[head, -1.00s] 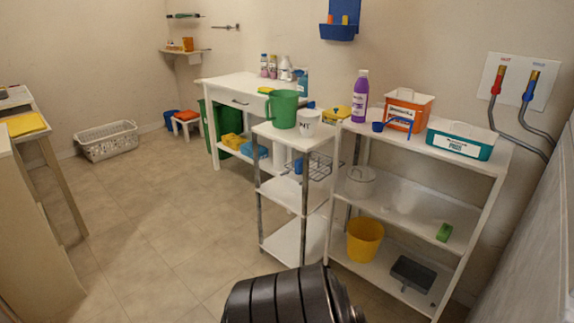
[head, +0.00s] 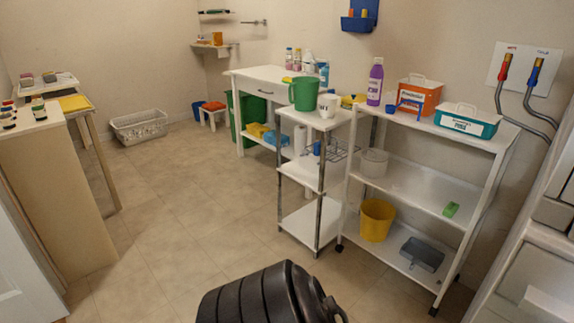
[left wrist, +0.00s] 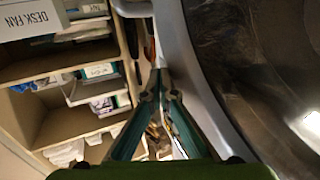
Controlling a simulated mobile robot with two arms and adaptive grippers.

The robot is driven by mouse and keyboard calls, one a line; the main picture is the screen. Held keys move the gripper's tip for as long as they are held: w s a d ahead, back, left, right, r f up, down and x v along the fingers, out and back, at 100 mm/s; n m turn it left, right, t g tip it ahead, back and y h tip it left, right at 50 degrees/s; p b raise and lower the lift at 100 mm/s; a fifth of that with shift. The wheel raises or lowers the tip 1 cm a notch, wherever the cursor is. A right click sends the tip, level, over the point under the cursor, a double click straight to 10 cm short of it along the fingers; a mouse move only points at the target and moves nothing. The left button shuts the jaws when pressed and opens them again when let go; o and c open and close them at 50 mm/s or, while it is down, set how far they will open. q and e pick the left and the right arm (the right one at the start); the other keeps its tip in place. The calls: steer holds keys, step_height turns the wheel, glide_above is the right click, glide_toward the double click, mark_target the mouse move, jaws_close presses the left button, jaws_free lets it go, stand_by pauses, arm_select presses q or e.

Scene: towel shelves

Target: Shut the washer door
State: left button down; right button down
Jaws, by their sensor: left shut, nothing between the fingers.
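In the left wrist view, a round door with a grey rim (left wrist: 198,70) and dark glass (left wrist: 265,50) fills the right side; it looks like the washer door. Only part of it shows, and I cannot tell how far it stands open. My left gripper (left wrist: 159,82) is shut and empty, its green-sided fingers close to the left of the rim. I cannot tell whether they touch it. The washer door and my left gripper do not show in the head view. My right gripper is in neither view.
In the left wrist view, a wooden shelf unit (left wrist: 45,118) with towels and a "DESK FAN" box (left wrist: 30,18) stands at left. In the head view, a white shelf rack (head: 420,185) and a pale appliance (head: 535,262) stand at right.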

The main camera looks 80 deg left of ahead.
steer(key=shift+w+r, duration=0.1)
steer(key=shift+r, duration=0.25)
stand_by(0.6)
